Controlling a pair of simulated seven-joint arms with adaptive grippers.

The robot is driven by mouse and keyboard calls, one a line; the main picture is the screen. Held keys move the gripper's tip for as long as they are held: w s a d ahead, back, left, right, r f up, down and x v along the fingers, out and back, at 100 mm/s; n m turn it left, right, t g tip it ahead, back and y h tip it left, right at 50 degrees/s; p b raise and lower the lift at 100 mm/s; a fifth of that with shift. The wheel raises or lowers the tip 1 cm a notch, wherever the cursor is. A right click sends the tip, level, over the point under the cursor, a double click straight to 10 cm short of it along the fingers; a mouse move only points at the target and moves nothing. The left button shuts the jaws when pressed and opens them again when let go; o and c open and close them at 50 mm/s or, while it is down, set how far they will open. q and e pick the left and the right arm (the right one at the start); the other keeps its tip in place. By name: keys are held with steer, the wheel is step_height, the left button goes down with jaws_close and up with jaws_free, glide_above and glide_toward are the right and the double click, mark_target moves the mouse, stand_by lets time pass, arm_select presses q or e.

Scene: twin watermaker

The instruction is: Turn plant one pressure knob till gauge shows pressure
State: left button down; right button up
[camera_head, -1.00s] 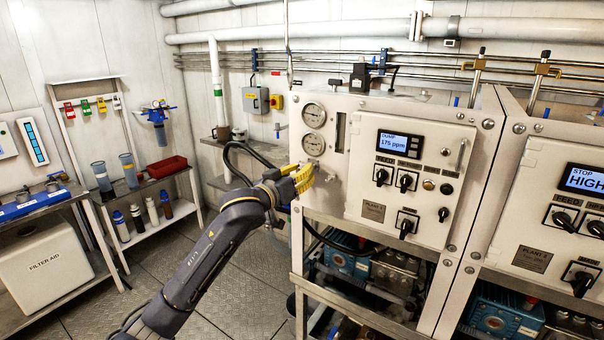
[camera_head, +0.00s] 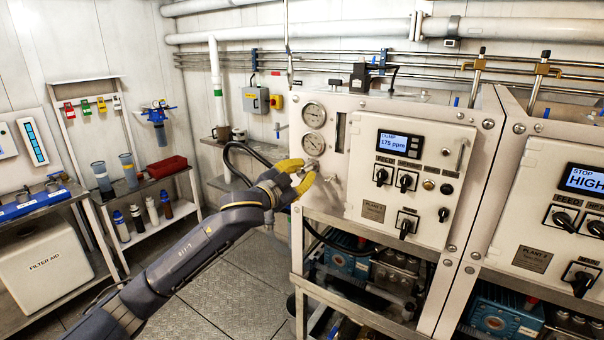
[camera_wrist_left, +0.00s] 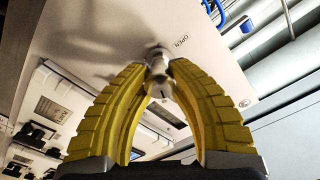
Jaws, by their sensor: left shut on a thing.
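Plant one's white panel (camera_head: 368,150) stands in the middle of the head view. Two round gauges sit at its left, an upper gauge (camera_head: 314,111) and a lower gauge (camera_head: 313,144); their needles are too small to read surely. My left gripper (camera_head: 308,172), with yellow fingers, is at the panel's left part below the gauges. In the left wrist view its fingertips (camera_wrist_left: 159,68) are shut on the metallic pressure knob (camera_wrist_left: 158,85), with an "OPEN" label beside it. The fingers partly hide the knob in the head view. My right gripper is not seen.
Plant one's display (camera_head: 400,142) reads "DUMP 175 ppm", with black switches below. Plant two's panel (camera_head: 560,190) stands at the right with a "STOP HIGH" display. A shelf (camera_head: 150,185) with bottles and a red tray is at the left. Pipes run along the wall behind.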

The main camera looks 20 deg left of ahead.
arm_select(q)
steer(key=shift+r+m, duration=0.1)
steer(key=shift+m, duration=0.8)
steer(key=c, duration=1)
jaws_free()
steer(key=shift+c, duration=0.2)
steer(key=v, duration=1.2)
steer(key=shift+d, duration=0.15)
